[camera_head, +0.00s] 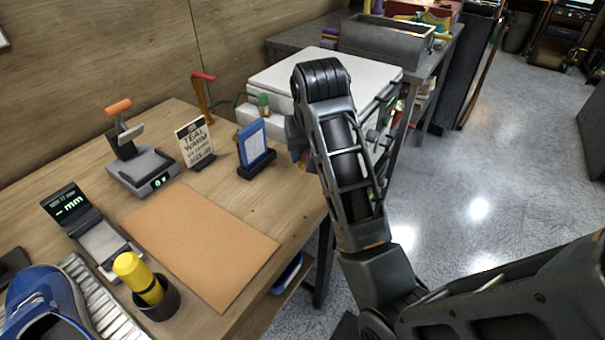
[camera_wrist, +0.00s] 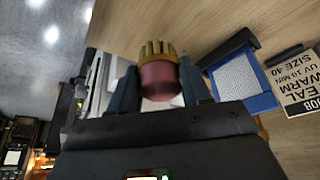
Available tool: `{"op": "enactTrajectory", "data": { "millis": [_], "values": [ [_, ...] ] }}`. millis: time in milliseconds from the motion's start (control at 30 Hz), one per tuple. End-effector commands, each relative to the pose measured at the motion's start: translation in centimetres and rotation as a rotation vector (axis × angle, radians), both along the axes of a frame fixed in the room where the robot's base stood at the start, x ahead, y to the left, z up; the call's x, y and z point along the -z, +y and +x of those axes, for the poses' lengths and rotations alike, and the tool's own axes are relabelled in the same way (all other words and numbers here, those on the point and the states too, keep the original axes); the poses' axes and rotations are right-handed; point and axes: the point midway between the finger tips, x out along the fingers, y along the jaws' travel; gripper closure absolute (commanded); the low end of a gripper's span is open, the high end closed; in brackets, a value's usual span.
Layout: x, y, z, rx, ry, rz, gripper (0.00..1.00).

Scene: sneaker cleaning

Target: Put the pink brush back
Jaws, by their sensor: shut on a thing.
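The pink brush (camera_wrist: 159,82) shows in the wrist view between the two fingers of my gripper (camera_wrist: 158,90). Its dull pink body is clamped, and its tan, tooth-edged end points away from the wrist. In the head view my gripper is mostly hidden behind my arm, at the right end of the wooden table (camera_head: 290,193), near the blue-framed stand (camera_head: 254,146). The brush cannot be made out clearly there. A yellow-topped brush (camera_head: 136,275) stands in a dark round cup (camera_head: 160,303) at the table's front. I cannot tell an empty holder for the pink brush.
A brown mat (camera_head: 203,240) lies clear mid-table. A sign card (camera_head: 194,141), a grey device with an orange handle (camera_head: 140,165), a small display unit (camera_head: 85,225) and a blue sneaker (camera_head: 42,302) stand around it. A white box-like machine (camera_head: 275,80) is behind my arm.

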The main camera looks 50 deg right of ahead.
Motion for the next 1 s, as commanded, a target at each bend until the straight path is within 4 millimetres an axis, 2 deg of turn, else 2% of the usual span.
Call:
{"op": "enactTrajectory", "data": {
  "millis": [33,167,267,533,933,967,1000],
  "values": [
    [0.5,0.8,-0.1,-0.005,0.002,-0.001,0.77],
    [1.1,1.9,-0.3,-0.002,0.001,-0.001,0.77],
    [1.6,2.1,-0.3,0.000,0.001,0.001,0.77],
    [5.0,2.1,-0.3,-0.001,0.002,0.002,0.77],
    [5.5,2.1,-0.3,-0.001,-0.001,0.002,0.77],
    [5.4,2.1,-0.3,-0.001,-0.001,0.001,0.49],
    [5.4,2.1,-0.3,-0.001,-0.001,0.001,0.46]
  ]
}}
